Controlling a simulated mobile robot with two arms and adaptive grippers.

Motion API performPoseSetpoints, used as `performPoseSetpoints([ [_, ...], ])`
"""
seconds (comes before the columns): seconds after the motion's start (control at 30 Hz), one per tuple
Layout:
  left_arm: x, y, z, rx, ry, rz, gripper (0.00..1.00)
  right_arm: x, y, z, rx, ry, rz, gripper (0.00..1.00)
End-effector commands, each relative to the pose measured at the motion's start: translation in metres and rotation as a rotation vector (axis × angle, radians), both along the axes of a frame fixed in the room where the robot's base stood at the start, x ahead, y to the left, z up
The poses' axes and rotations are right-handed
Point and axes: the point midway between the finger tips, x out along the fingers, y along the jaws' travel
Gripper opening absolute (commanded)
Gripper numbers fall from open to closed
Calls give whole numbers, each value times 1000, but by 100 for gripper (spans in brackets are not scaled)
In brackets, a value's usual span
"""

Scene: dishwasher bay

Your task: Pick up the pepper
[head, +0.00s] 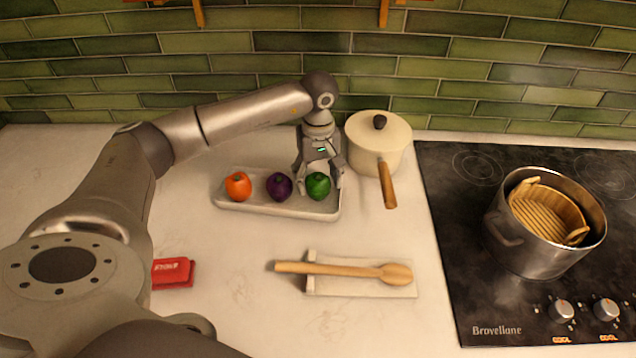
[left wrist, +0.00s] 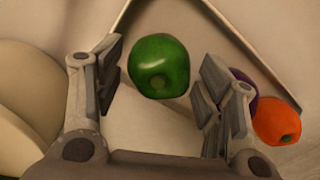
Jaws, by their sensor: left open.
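The green pepper (head: 318,186) sits at the right end of a pale tray (head: 235,206), beside a purple vegetable (head: 278,187) and an orange one (head: 237,186). My left gripper (head: 318,180) is over the tray's right end, pointing down at the green pepper. In the left wrist view the green pepper (left wrist: 159,66) lies between the two spread fingers of the left gripper (left wrist: 158,88), with a gap on each side. The orange vegetable (left wrist: 277,121) and part of the purple one (left wrist: 243,84) show beyond the right finger. My right gripper is not in view.
A cream lidded pot (head: 377,146) with a wooden handle stands close right of the tray. A wooden spoon (head: 345,270) lies on a pale rest in front. A steel pot (head: 545,222) with a wooden steamer is on the black cooktop (head: 450,240). A red item (head: 172,273) lies near my arm.

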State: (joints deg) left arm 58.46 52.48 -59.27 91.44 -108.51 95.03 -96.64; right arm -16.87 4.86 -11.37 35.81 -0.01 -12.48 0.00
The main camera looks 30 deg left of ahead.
Motion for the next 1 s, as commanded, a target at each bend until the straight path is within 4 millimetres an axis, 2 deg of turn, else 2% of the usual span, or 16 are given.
performPoseSetpoints([
  [0.13,0,0,-15,0,1,0,64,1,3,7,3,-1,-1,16],
  [0.4,1,0,-19,-1,-1,-1,64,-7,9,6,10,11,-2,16],
  [0.7,1,0,-19,0,-1,0,27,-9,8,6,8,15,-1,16],
  [1.0,1,0,-17,0,-3,0,27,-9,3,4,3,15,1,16],
])
